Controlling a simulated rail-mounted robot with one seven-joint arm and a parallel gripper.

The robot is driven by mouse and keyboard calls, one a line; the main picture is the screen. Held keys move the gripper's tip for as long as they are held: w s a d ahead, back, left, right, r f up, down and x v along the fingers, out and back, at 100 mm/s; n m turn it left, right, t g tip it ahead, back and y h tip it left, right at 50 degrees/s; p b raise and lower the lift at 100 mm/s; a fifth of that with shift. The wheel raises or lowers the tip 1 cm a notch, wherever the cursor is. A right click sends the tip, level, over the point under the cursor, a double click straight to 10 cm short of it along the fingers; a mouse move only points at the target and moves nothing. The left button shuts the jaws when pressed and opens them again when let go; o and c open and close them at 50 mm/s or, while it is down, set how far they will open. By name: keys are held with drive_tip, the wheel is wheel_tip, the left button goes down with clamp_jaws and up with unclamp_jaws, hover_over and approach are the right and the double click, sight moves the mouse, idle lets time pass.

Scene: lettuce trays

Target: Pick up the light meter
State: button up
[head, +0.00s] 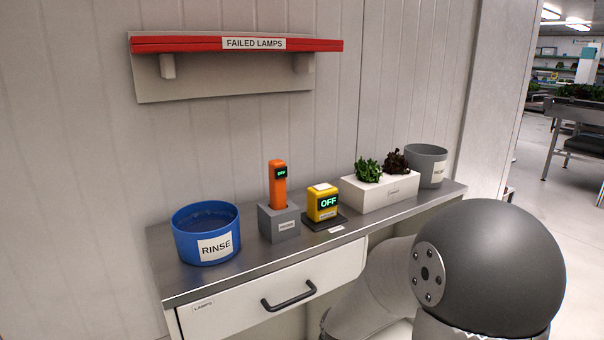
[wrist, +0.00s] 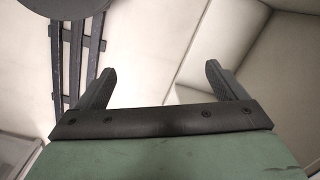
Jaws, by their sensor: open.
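A yellow box-shaped device (head: 323,202) with a white top and a green "OFF" display stands on a dark base on the metal counter in the head view. It looks like the light meter; its small label is unreadable. To its left, an orange handheld device (head: 278,185) with a small green display stands upright in a grey holder (head: 279,222). My gripper (wrist: 160,70) shows in the wrist view with its two dark fingers wide apart and nothing between them. The head view does not show my gripper, and the wrist view shows neither device.
A blue "RINSE" tub (head: 206,235) stands at the counter's left. A white planter (head: 380,194) with lettuces and a grey bucket (head: 425,166) stand at the right. A red "FAILED LAMPS" shelf (head: 237,45) hangs above. A drawer handle (head: 289,297) sticks out below the counter (head: 183,282).

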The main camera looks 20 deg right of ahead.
drive_tip(key=w+d+r+m+t+y+p, duration=0.2)
drive_tip(key=w+r+m+t+y+p, duration=0.1)
drive_tip(key=w+r+m+p, duration=0.65)
drive_tip(key=m+t+p, duration=1)
drive_tip(key=m+p, duration=0.3)
drive_tip(key=p, duration=0.1)
approach(327, 194)
drive_tip(key=p+x, duration=0.1)
drive_tip(key=x, duration=0.7)
drive_tip(key=shift+w, duration=0.25)
drive_tip(key=shift+h, duration=0.3)
drive_tip(key=shift+p+x, duration=1.1)
drive_tip(key=shift+x, duration=2.05)
drive_tip(key=shift+s+f, duration=0.1)
drive_tip(key=shift+f, duration=0.1)
drive_tip(key=shift+c, duration=0.3)
drive_tip(key=c, duration=1.1)
drive_tip(key=shift+d+r, duration=0.1)
